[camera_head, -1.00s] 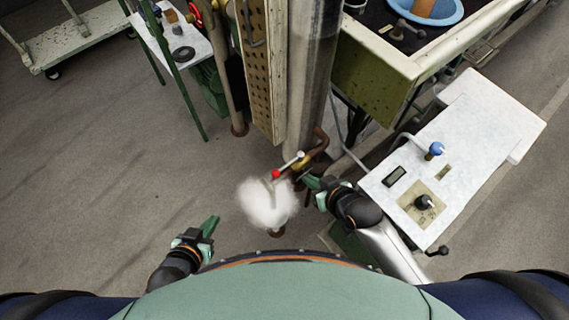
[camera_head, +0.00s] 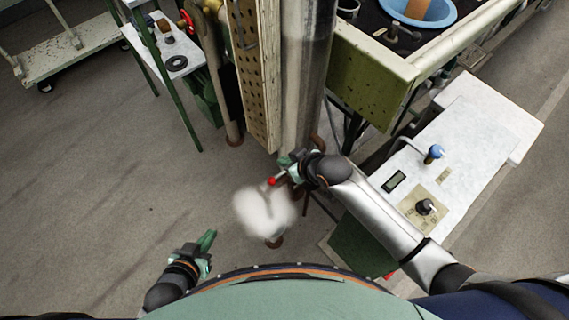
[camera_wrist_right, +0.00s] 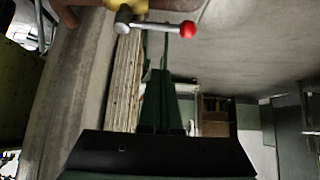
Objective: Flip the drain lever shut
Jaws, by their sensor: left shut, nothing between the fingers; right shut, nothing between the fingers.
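The drain lever (camera_head: 271,181) has a red ball knob and sits low on the pipe. Much of its rod and the valve are hidden behind my right gripper in the head view. In the right wrist view the lever's silver rod (camera_wrist_right: 158,27) runs sideways from a brass-yellow valve (camera_wrist_right: 126,6) to the red knob. My right gripper (camera_head: 287,162) is shut and empty, close to the lever. In the right wrist view its green fingers (camera_wrist_right: 166,78) point up, just below the rod; contact cannot be told. My left gripper (camera_head: 209,238) is shut, empty and away at lower left.
White steam (camera_head: 264,212) hangs below the lever. A tall metal pipe (camera_head: 306,80) and a perforated board (camera_head: 250,75) stand behind it. A white control table (camera_head: 470,150) is at right, a green-sided basin (camera_head: 370,80) at upper right.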

